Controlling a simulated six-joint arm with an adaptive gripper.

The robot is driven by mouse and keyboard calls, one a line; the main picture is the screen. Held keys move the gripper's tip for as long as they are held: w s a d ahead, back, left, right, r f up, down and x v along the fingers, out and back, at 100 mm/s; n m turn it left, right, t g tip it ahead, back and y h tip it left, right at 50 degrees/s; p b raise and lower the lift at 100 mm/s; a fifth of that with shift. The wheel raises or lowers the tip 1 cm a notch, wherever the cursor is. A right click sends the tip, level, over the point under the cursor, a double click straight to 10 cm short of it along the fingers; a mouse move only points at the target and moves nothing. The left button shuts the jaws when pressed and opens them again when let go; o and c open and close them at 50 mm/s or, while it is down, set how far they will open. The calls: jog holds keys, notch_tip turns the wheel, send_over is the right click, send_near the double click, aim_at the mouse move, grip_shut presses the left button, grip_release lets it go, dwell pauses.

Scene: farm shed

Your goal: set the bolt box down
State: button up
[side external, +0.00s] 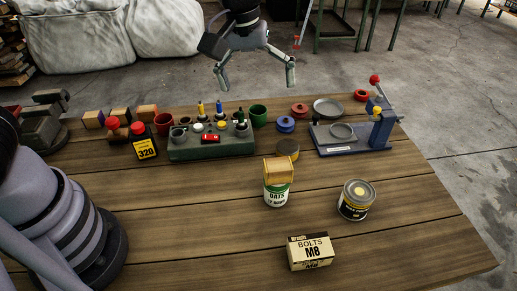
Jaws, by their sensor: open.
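The bolt box (310,252) is a small cream and dark brown carton marked "BOLTS M8". It rests on the wooden table (200,225) near the front edge, right of the middle. My gripper (256,84) is open and empty. It is at the top of the picture, above the back of the table and far from the box. Nothing hides the near side of the box.
A can marked "OATS" (277,190) with a tan block (278,169) on top stands behind the box. A grey-lidded tin (356,200) stands to its right. A green-grey tool holder (212,146) and a blue lever device (355,135) stand farther back. The front left-centre tabletop is clear.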

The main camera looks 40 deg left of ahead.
jog(key=s+a+r+m+t, duration=0.15)
jog(key=s+a+r, duration=0.25)
jog(key=a+r, duration=0.5)
jog(key=s+a+m+t+y, duration=0.1)
jog(key=s+a+m, duration=0.3)
jog(key=s+a, duration=0.9)
jog(key=shift+s+a+r+t, duration=0.3)
jog(key=shift+s+t, duration=0.45)
jog(key=shift+s, duration=0.4)
